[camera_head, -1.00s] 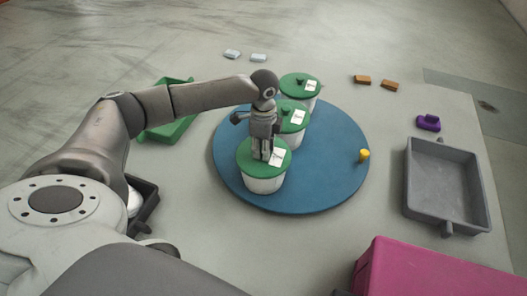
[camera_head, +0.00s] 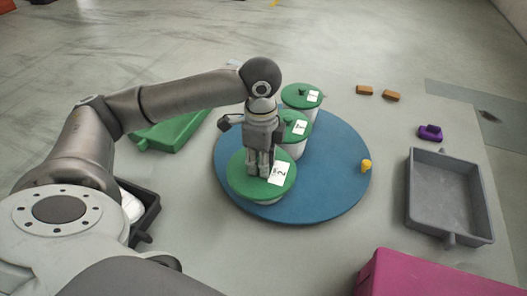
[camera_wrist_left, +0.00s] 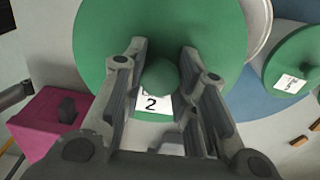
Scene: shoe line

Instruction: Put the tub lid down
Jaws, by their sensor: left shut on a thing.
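The green tub lid (camera_head: 243,184) has a white label marked 2 and is held above the nearest white tub, hiding most of it. My left gripper (camera_head: 260,172) is shut on the lid's knob. In the left wrist view the gripper (camera_wrist_left: 165,85) has its fingers on either side of the round green knob (camera_wrist_left: 160,77), with the lid (camera_wrist_left: 105,40) behind it. A white tub rim (camera_wrist_left: 257,20) shows past the lid's edge. My right gripper is not in view.
Two other tubs with green lids (camera_head: 302,95) (camera_head: 290,120) stand behind on the blue round board (camera_head: 335,180). A yellow knob (camera_head: 366,166) sits at its right. A grey tray (camera_head: 450,195) is at right, a green tray (camera_head: 175,132) behind my arm, a magenta box (camera_head: 430,275) in front.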

